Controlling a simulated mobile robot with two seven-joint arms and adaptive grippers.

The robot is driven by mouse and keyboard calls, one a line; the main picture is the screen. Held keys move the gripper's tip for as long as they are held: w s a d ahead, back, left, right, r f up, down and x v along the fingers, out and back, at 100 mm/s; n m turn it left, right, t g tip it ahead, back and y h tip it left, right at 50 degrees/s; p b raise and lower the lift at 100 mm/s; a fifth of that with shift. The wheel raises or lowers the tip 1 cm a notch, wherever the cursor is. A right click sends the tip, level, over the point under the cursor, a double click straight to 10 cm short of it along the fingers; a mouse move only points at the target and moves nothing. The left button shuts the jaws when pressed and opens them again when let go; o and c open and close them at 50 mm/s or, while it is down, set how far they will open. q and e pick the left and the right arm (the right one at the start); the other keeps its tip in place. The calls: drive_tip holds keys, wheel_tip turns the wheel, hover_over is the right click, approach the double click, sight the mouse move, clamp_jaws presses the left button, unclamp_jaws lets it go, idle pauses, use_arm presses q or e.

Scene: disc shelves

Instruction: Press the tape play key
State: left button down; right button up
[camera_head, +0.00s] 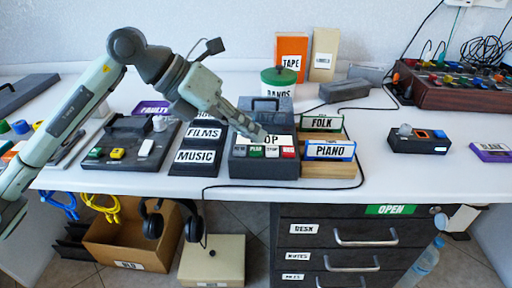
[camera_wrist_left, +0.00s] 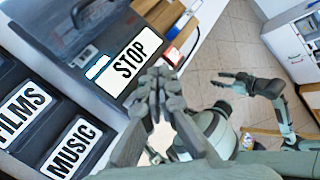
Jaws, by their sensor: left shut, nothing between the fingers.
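The dark tape player (camera_head: 235,170) stands near the table's front edge, with a row of small keys along its front. The green play key (camera_head: 256,152) is second from the left, between a grey key (camera_head: 240,153) and a pale stop key (camera_head: 272,152). A red key (camera_head: 289,152) is at the right end. A white STOP card (camera_wrist_left: 130,62) is above the keys. My left gripper (camera_head: 257,136) is shut and empty, just above the keys, hiding part of the card; its fingers also show in the left wrist view (camera_wrist_left: 157,85). My right gripper (camera_wrist_left: 232,82) shows only there, away from the player.
FILMS and MUSIC holders (camera_head: 196,156) stand left of the player. FOLK (camera_head: 322,122) and PIANO (camera_head: 330,150) holders stand close on its right. A black cable (camera_head: 300,187) runs along the front. Clear tabletop lies farther right, before a small dark device (camera_head: 419,139).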

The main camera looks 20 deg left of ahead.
sight(251, 149)
use_arm(q)
drive_tip(key=shift+f, duration=0.1)
idle(0.5)
drive_tip(key=shift+f+b, duration=0.3)
drive_tip(key=shift+b, duration=0.15)
drive_tip(key=shift+f+b, duration=0.35)
drive_tip(key=shift+f, duration=0.1)
idle(0.4)
drive_tip(key=shift+r, duration=0.15)
drive_tip(key=shift+r+p, duration=0.6)
drive_tip(key=shift+r, duration=0.1)
wheel_tip(251, 149, up, 5)
drive_tip(key=p, duration=0.4)
idle(0.9)
